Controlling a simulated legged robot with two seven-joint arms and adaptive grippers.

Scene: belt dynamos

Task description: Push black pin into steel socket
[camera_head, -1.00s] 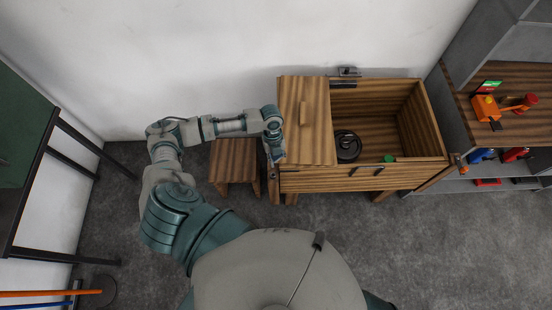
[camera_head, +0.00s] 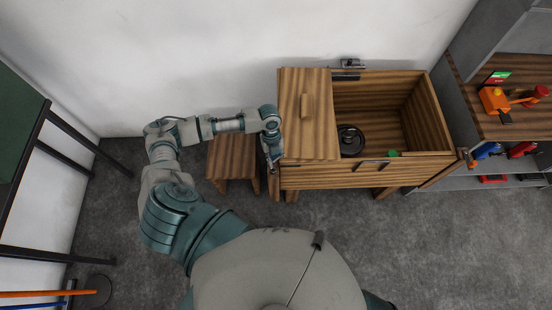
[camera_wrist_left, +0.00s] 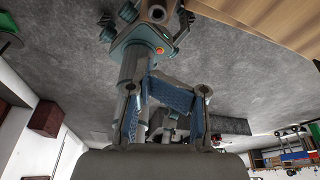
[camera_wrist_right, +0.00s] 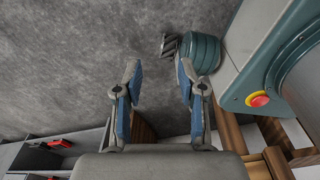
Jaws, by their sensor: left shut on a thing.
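My left gripper (camera_head: 272,157) is beside the left front edge of a wooden chest (camera_head: 340,176). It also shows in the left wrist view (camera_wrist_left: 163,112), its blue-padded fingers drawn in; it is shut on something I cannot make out. A small grey metal fitting (camera_head: 350,63) stands at the chest's back edge, with a short black bar (camera_head: 345,76) just in front of it. I cannot tell whether these are the steel socket and black pin. My right gripper (camera_wrist_right: 157,85) is open and empty in the right wrist view, outside the head view.
A wooden lid with a handle (camera_head: 305,105) covers the chest's left part. A black wheel (camera_head: 350,140) and green piece (camera_head: 393,154) show at its open part. A stool (camera_head: 232,157) stands left, shelves with tools (camera_head: 510,125) right. The floor in front is clear.

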